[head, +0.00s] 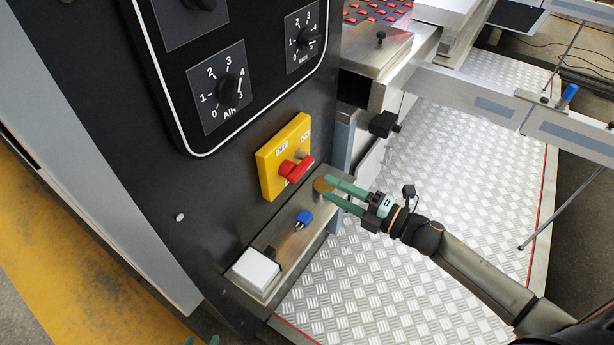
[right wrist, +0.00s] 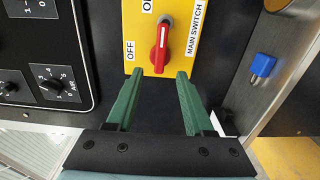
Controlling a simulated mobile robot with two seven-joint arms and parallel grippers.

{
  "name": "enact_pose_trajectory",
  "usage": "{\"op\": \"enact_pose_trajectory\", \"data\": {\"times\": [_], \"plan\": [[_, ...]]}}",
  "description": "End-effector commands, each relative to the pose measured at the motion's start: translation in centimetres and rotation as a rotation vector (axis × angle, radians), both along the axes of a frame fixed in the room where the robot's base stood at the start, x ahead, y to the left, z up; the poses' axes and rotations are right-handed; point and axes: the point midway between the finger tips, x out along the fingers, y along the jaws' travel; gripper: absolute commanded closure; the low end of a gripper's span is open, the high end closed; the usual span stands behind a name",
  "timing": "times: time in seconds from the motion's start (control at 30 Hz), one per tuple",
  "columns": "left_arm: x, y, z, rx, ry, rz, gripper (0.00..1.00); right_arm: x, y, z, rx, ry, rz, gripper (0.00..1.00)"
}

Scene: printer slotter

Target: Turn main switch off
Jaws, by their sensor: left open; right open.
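The main switch is a yellow plate (head: 267,174) with a red rotary handle (head: 296,168) on the dark machine front. In the right wrist view, the red handle (right wrist: 161,45) stands almost upright, its white-marked end toward the "ON" label at the top. The "OFF" label (right wrist: 130,50) is to its left. My right gripper (head: 333,190) is open and empty. In the right wrist view, its green fingertips (right wrist: 156,74) are below the handle, one to each side, with no visible contact. Only the green fingertips of my left gripper (head: 201,341) show at the bottom edge.
A metal ledge below the switch bears a round brown button (head: 322,184), a blue key-like piece (head: 304,218) and a white box (head: 255,271). Black dials (head: 226,88) are above left. Metal rails (head: 480,95) cross at right above the tread-plate floor.

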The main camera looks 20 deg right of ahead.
Motion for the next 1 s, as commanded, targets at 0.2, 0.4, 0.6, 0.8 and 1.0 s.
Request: {"op": "enact_pose_trajectory", "data": {"times": [0.2, 0.4, 0.6, 0.8, 1.0], "plan": [[0.1, 0.2, 0.1, 0.003, -0.002, 0.004, 0.45, 3.2, 2.4, 0.1, 0.003, -0.002, -0.002, 0.47], [0.0, 0.3, 0.0, 0.005, -0.001, 0.005, 0.45, 5.0, 3.8, 0.0, 0.002, 0.000, -0.002, 0.47], [0.0, 0.4, 0.0, 0.005, 0.000, 0.005, 0.45, 5.6, 4.3, 0.0, 0.001, 0.002, -0.002, 0.47], [-0.1, 0.3, -0.1, 0.005, 0.002, 0.006, 0.45, 5.6, 4.3, 0.0, 0.001, 0.002, -0.002, 0.47], [-0.2, 0.3, -0.1, 0.004, 0.003, 0.005, 0.45, 5.6, 4.3, 0.0, 0.002, 0.001, -0.002, 0.67]]}}
